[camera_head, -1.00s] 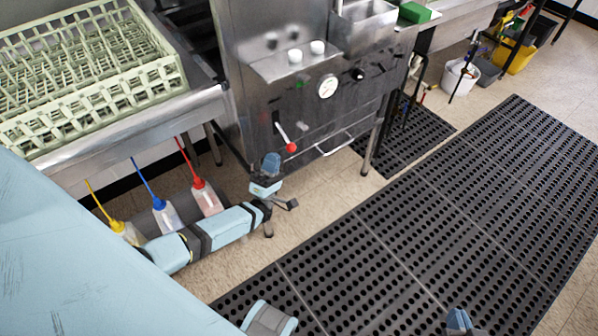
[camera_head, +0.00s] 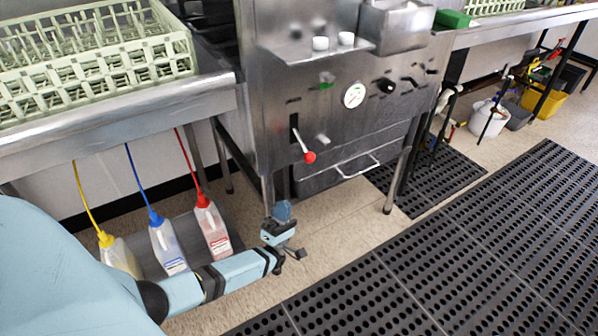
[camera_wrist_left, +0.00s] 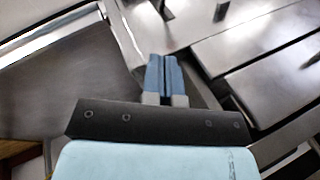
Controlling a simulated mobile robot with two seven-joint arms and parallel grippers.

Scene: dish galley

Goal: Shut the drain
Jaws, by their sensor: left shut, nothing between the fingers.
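The drain lever is a metal rod with a red ball knob (camera_head: 309,157) on the front of the steel dish machine (camera_head: 270,130). The lever slants down and to the right from its slot. My left gripper (camera_head: 283,210) is low in front of the machine, below and left of the knob, and apart from it. Its blue fingers point up and are shut with nothing between them. In the left wrist view the shut fingers (camera_wrist_left: 164,75) are in front of blurred steel panels. My right gripper is not in view.
A drawer-like panel with a bar handle (camera_head: 358,165) is right of the lever. A dish rack (camera_head: 95,60) sits on the left counter. Black mats (camera_head: 470,250) cover the floor at right.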

